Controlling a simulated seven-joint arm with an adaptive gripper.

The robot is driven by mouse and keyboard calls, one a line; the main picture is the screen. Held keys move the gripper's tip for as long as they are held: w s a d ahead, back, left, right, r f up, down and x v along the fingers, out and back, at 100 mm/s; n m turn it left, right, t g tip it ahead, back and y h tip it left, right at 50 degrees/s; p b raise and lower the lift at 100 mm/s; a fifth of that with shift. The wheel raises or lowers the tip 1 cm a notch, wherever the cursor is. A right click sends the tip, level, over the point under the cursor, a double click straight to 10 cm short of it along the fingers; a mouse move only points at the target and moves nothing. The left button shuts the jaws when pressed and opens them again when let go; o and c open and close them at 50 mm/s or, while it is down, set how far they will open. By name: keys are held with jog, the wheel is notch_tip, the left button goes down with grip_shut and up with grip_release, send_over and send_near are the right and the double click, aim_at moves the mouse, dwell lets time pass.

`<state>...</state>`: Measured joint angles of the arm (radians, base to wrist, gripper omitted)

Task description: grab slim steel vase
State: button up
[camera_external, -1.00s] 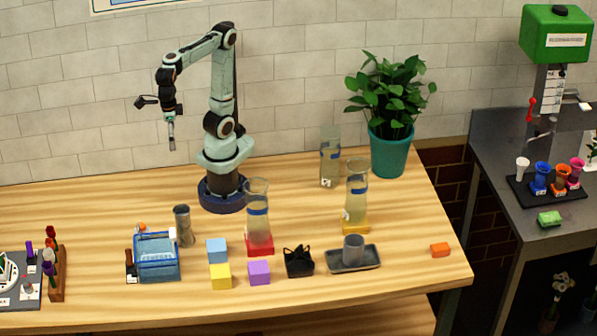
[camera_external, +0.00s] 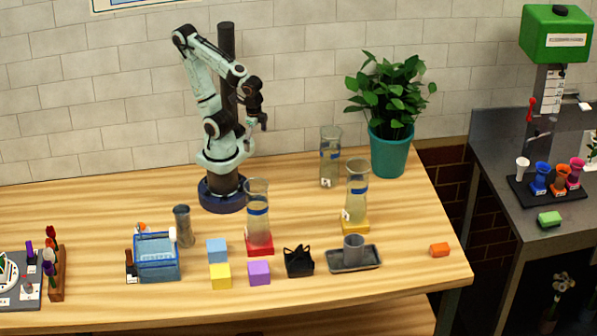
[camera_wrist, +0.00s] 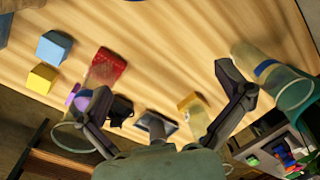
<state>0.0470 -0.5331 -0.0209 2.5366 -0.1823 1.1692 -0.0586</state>
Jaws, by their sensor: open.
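The slim steel vase appears to be the narrow grey metallic cylinder (camera_external: 183,227) standing upright on the table, just behind the blue clear-sided box. I cannot make it out in the wrist view. My gripper (camera_external: 263,124) is raised well above the table, to the right of the vase and far from it. In the wrist view my gripper (camera_wrist: 163,82) has its fingers spread wide with nothing between them. A shorter grey cup (camera_external: 353,247) stands on a dark tray (camera_external: 372,261) at the right.
Tall glass cylinders stand on the red block (camera_external: 260,249) and yellow block (camera_external: 355,227); another glass cylinder (camera_external: 330,160) stands behind. The blue box (camera_external: 157,265) is in front of the steel vase. Small cubes and a black holder (camera_external: 298,262) lie along the front. A plant (camera_external: 390,145) stands back right.

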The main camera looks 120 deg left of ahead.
jog(key=shift+s+f+m, duration=0.15)
jog(key=shift+m, duration=0.15)
jog(key=c, duration=0.4)
